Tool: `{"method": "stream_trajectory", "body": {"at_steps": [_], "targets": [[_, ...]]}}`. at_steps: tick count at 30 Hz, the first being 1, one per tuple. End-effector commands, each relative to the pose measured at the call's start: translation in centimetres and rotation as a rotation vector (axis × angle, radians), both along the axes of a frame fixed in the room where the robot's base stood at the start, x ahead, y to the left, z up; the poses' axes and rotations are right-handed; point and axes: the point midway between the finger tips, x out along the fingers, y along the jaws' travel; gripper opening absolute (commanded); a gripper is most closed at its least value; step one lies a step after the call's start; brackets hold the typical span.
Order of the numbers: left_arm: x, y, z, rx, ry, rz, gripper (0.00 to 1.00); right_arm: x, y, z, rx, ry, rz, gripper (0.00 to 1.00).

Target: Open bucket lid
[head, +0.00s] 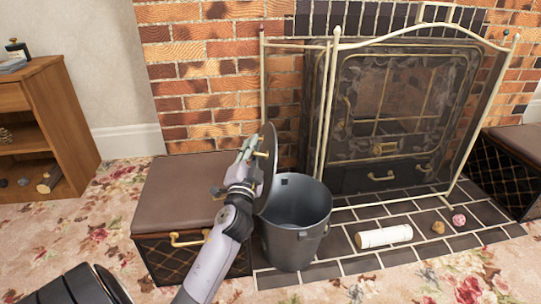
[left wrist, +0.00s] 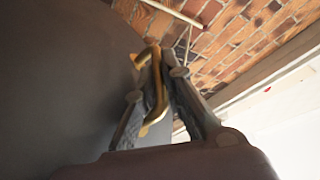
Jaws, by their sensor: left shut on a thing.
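A dark grey metal bucket (head: 291,243) stands on the tiled hearth in the middle of the head view, and its mouth is uncovered. Its round dark lid (head: 268,160) is tilted up nearly on edge above the bucket's left rim. My left gripper (head: 248,160) is at the lid's outer face. In the left wrist view, its fingers (left wrist: 158,95) are shut on the lid's brass handle (left wrist: 155,75), and the dark lid (left wrist: 60,90) fills the left side. Whether the lid's lower edge touches the bucket is hidden. My right gripper is not in view.
A brown-topped box (head: 187,185) stands left of the bucket, close to my left arm. A fire screen (head: 400,110) stands behind. A white roll (head: 384,236) and small balls lie on the hearth (head: 345,215) at right. A wooden shelf (head: 60,115) stands far left.

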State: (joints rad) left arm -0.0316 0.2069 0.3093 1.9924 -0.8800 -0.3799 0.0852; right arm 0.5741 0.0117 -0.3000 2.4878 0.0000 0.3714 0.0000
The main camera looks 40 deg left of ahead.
Motion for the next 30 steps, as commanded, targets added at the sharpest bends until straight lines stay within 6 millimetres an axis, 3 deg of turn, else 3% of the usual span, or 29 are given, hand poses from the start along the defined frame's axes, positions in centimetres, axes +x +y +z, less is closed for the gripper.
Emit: {"method": "stream_trajectory", "body": {"at_steps": [10,28,29,30], "targets": [[-2.6,2.2,-0.1,-0.041,-0.045,0.002,0.00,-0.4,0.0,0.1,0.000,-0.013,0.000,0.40],[-3.1,2.7,-0.3,-0.041,-0.044,0.000,0.00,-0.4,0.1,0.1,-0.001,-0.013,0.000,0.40],[-3.1,2.7,-0.3,-0.041,-0.044,0.000,0.10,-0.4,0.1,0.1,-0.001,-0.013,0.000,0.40],[-3.1,2.7,-0.3,-0.041,-0.044,0.000,0.13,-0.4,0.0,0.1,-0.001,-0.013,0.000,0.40]]}}
